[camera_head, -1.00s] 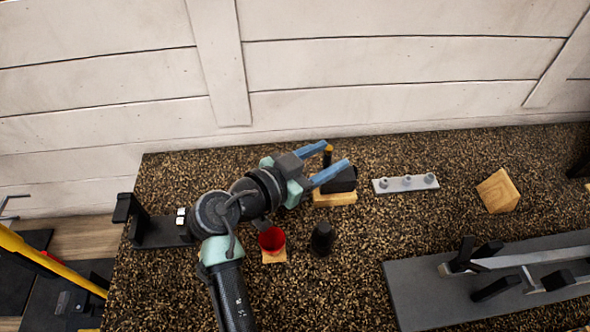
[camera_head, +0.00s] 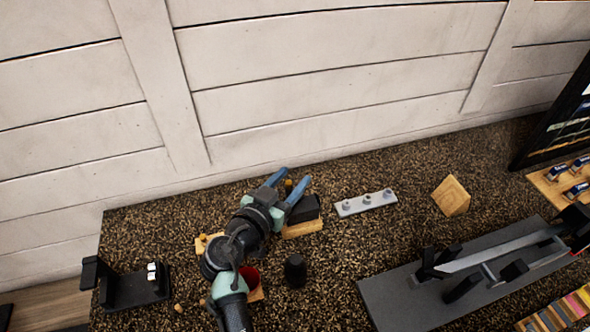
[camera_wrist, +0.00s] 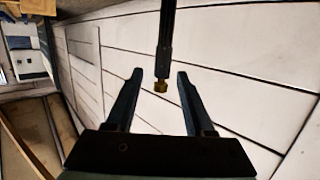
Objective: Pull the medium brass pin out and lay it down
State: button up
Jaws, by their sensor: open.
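A slim dark rod with a brass-coloured end (camera_wrist: 161,87) shows between the open fingers in the wrist view, apart from both. The same brass end (camera_head: 289,186) shows small between the fingers in the head view, by a black block (camera_head: 305,208) on a wooden base (camera_head: 302,229). I cannot tell whether this is the medium brass pin. My gripper (camera_head: 293,175) is open and empty, its blue fingers on either side of the rod; its fingertips (camera_wrist: 160,74) also show in the wrist view. My arm hides part of the block's surroundings.
A grey plate (camera_head: 350,208) with several pegs lies right of the block, and a wooden wedge (camera_head: 451,196) beyond it. A black cylinder (camera_head: 295,271) and a red cup (camera_head: 251,277) stand in front. Speckled counter between them is clear. The wall is close behind.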

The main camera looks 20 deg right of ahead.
jog(key=shift+x, duration=1.1)
grip_shut()
jog(key=c, duration=0.6)
grip_release()
jog(key=shift+c, duration=0.2)
grip_shut()
jog(key=shift+r, duration=0.2)
jog(key=shift+r+p, duration=1.3)
jog(key=shift+r, duration=0.8)
